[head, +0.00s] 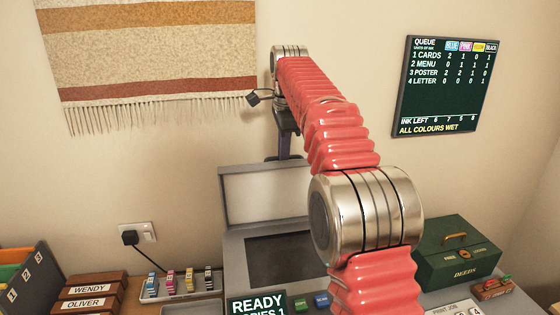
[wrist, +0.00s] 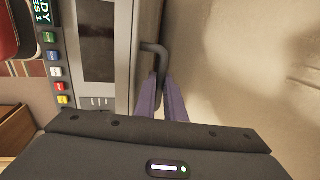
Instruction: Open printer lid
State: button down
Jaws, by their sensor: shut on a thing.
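The grey printer (head: 240,247) stands against the wall, with its lid (head: 265,194) raised at the back and the pale underside facing me. The dark glass bed (head: 285,260) lies uncovered in front of the lid. My gripper (head: 285,145) is above the lid's top edge, its fingers pointing down. In the wrist view, my gripper's purple fingers (wrist: 165,100) are shut on the dark lid handle (wrist: 156,50), beside the lid's grey edge. The wrist view also shows the dark glass (wrist: 97,40). My arm hides the right part of the lid and bed.
A ready display (head: 257,305) and coloured buttons (wrist: 58,72) are at the printer's front. Ink bottles in a tray (head: 148,290) and name blocks (head: 88,292) sit left; a green deeds box (head: 455,262) stands right. A queue board (head: 443,88) and a hanging (head: 150,50) are on the wall.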

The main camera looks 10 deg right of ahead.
jog(key=shift+w+d+f, duration=0.15)
jog(key=shift+w+d, duration=0.05)
jog(key=shift+w, duration=0.55)
jog(key=shift+w+d+f, duration=0.1)
jog(key=shift+w+d, duration=0.05)
jog(key=shift+w, duration=0.7)
jog(key=c, duration=2)
grip_release()
jog(key=shift+c, duration=0.2)
jog(key=shift+o, duration=1)
jog(key=shift+a+r, duration=0.2)
